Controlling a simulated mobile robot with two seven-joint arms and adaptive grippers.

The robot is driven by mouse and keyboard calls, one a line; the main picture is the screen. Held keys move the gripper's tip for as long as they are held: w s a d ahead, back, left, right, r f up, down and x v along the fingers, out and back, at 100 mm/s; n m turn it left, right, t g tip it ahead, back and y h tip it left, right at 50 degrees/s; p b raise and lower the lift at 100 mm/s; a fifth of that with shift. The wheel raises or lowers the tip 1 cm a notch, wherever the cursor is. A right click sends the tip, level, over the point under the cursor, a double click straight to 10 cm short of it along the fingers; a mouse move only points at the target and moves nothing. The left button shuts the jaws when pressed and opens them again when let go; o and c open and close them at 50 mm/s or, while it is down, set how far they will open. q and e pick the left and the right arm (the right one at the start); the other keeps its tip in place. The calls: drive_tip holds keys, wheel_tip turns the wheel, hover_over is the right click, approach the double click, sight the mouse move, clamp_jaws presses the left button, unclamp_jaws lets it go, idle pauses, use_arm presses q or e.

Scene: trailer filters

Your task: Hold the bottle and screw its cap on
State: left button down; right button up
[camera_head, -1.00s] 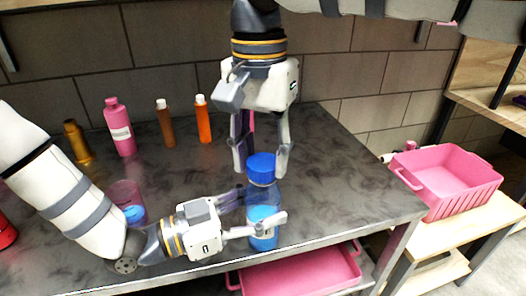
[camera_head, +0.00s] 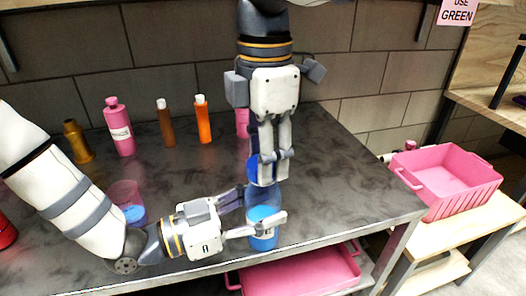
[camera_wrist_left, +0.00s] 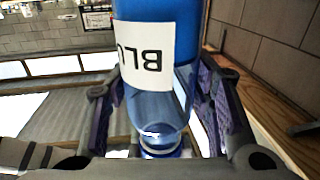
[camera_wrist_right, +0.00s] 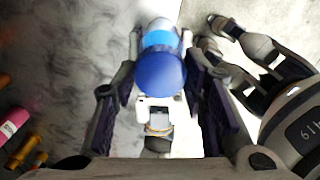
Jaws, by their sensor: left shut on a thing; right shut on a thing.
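A clear bottle (camera_head: 262,241) with blue liquid stands upright near the table's front edge. My left gripper (camera_head: 258,212) is shut around its body from the left. In the left wrist view the bottle (camera_wrist_left: 157,95) fills the space between the fingers, with its label showing. The blue cap (camera_head: 253,168) is at the bottle's top, partly hidden by fingers. My right gripper (camera_head: 271,170) points down from above and is shut on the cap. In the right wrist view the cap (camera_wrist_right: 160,74) sits between its fingers. I cannot tell how far the cap is threaded.
A pink bottle (camera_head: 119,128), a brown bottle (camera_head: 166,122), an orange bottle (camera_head: 203,120) and a gold bottle (camera_head: 77,142) stand behind left. A pink bin (camera_head: 446,180) sits right; another pink bin (camera_head: 305,272) is below the table.

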drive_tip(key=shift+m, duration=0.9)
drive_tip(key=o, duration=0.8)
drive_tip(key=shift+o, duration=0.2)
drive_tip(key=shift+r, duration=0.1)
wheel_tip(320, 180, up, 12)
drive_tip(key=shift+s, duration=0.1)
